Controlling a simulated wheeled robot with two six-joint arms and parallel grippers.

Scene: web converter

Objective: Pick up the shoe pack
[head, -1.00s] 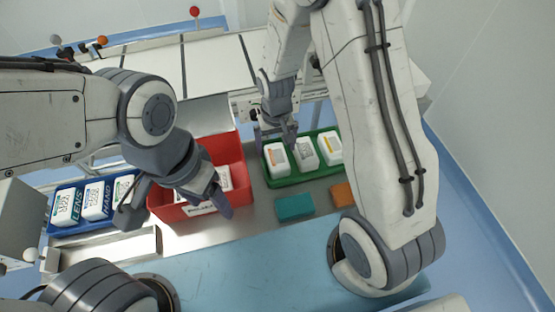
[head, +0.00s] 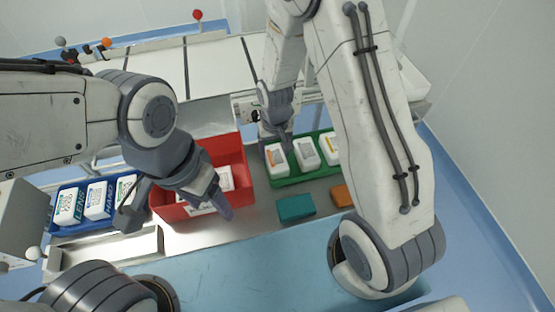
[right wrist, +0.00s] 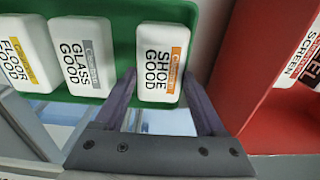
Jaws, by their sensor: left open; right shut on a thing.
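The shoe pack is a white block with an orange label reading SHOE GOOD; in the right wrist view the shoe pack (right wrist: 160,60) fills the gap between my fingers. In the head view the shoe pack (head: 277,160) is leftmost in the green tray (head: 290,181). My right gripper (right wrist: 158,85) is shut on it, one finger along each side; in the head view the right gripper (head: 277,136) comes in from the tray's back edge. My left gripper (head: 218,197) is open, over the front right part of the red bin (head: 238,170), with its far finger hard to make out.
A glass pack (head: 306,152) and a floor pack (head: 331,146) stand beside the shoe pack. A blue tray (head: 81,227) of packs is at left. A teal block (head: 295,208) and an orange block (head: 341,195) lie in front of the green tray. The front blue surface (head: 240,270) is clear.

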